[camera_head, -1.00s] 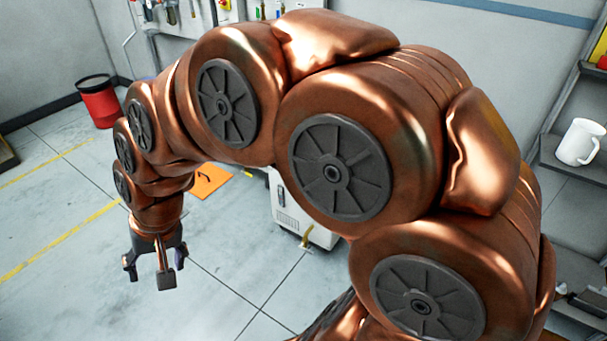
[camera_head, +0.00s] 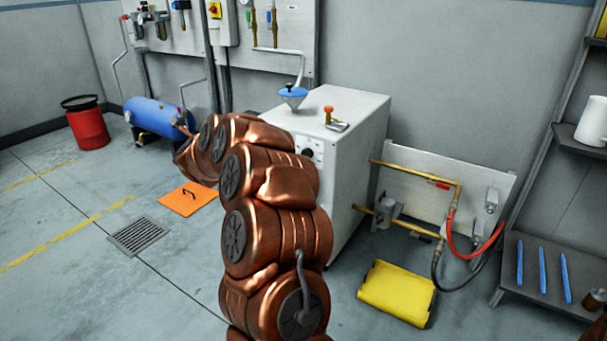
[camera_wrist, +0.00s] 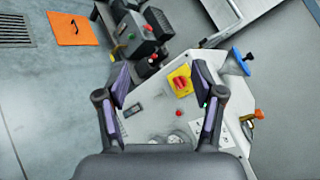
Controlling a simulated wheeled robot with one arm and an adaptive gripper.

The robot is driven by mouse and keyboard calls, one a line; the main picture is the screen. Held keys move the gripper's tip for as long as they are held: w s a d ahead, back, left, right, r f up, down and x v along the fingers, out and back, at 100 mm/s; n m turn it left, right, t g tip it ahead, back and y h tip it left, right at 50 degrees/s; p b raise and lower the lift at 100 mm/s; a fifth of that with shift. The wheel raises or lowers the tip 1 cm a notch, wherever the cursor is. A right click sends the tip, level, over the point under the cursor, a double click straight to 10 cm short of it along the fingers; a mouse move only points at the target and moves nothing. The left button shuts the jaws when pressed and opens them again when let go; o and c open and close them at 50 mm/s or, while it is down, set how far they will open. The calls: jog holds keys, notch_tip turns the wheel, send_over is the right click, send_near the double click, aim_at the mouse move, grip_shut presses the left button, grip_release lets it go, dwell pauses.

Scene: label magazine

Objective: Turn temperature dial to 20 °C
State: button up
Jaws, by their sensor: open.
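In the head view a black dial (camera_head: 308,153) shows on the front of a white cabinet (camera_head: 345,150), partly behind my arm. Its scale is too small to read, and I cannot tell for sure that it is the temperature dial. In the wrist view my gripper (camera_wrist: 160,74) is open and empty, its fingers spread over the cabinet's front panel (camera_wrist: 150,125). The panel carries a red-and-yellow switch (camera_wrist: 180,81), a dark display (camera_wrist: 132,109) and a red button (camera_wrist: 179,114). Round fittings sit lower, partly hidden by my gripper. My gripper is hidden in the head view.
A grey machine (camera_wrist: 140,38) is beside the panel in the wrist view. Pipes (camera_head: 415,170) run at right.

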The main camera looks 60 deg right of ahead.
jog(key=s+d+f+m+g+h+b, duration=0.4)
jog(key=s+d+f+m, duration=0.2)
jog(key=d+f, duration=0.4)
jog(key=m+g+h+b, duration=0.3)
jog(key=m+g, duration=0.4)
send_near(306, 155)
jog(key=d, duration=0.3)
jog(key=shift+w+d+r+b, duration=0.15)
jog(key=shift+d+b, duration=0.25)
jog(key=shift+d, duration=1.25)
jog(key=shift+w+d+b, duration=0.1)
jog(key=shift+d+b, duration=0.3)
jog(key=shift+d, duration=1.3)
jog(key=c, duration=1.1)
jog(key=shift+c, duration=0.2)
